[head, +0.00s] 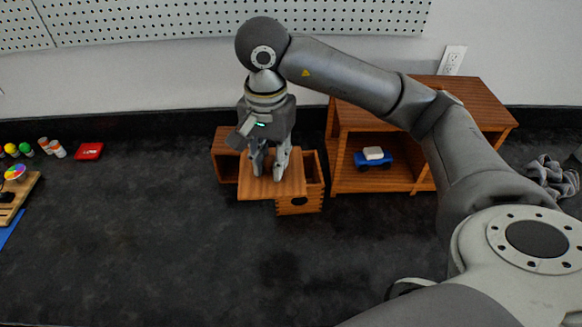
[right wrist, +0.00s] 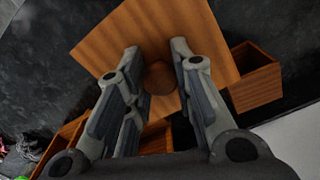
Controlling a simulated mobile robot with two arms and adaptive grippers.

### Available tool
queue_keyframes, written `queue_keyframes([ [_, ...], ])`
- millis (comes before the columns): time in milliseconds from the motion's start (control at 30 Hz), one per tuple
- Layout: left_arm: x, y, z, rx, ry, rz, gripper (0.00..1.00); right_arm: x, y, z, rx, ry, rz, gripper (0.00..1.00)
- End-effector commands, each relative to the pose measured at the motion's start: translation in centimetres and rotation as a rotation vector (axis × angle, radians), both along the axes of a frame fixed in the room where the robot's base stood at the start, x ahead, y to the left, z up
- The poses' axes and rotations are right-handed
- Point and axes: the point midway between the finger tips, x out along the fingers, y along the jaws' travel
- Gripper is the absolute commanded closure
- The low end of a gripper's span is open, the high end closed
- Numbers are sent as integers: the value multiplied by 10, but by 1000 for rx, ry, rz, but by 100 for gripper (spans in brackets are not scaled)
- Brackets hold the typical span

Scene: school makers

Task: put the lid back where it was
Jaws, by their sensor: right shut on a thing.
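My right gripper (head: 270,170) points down and is shut on the round knob (right wrist: 160,78) of a flat square wooden lid (head: 258,190). In the right wrist view the lid (right wrist: 130,38) lies beyond the fingers, with the knob between them. The lid is over the left part of a finger-jointed wooden box (head: 299,206) with a dark round hole in its front. The box's right part shows open beside the lid. I cannot tell whether the lid touches the box. My left gripper is not in view.
A wooden shelf (head: 375,184) holding a blue toy car (head: 372,162) stands at right. A red box (head: 89,151) and small jars lie far left. The dark front counter is clear.

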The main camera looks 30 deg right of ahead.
Motion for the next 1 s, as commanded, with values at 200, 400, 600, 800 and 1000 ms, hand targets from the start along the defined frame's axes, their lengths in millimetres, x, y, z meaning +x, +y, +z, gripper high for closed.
queue_keyframes([
  [200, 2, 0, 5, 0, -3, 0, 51, 21, -27, -13, 3, 8, -35, 100],
  [400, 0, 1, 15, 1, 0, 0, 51, 53, -66, -33, 2, 8, -33, 100],
  [600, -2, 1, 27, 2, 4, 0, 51, 73, -92, -69, 1, 7, -28, 100],
  [800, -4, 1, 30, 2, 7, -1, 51, 83, -102, -86, 2, 2, -25, 100],
  [1000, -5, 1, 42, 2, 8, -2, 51, 87, -109, -104, 1, 7, -23, 100],
])
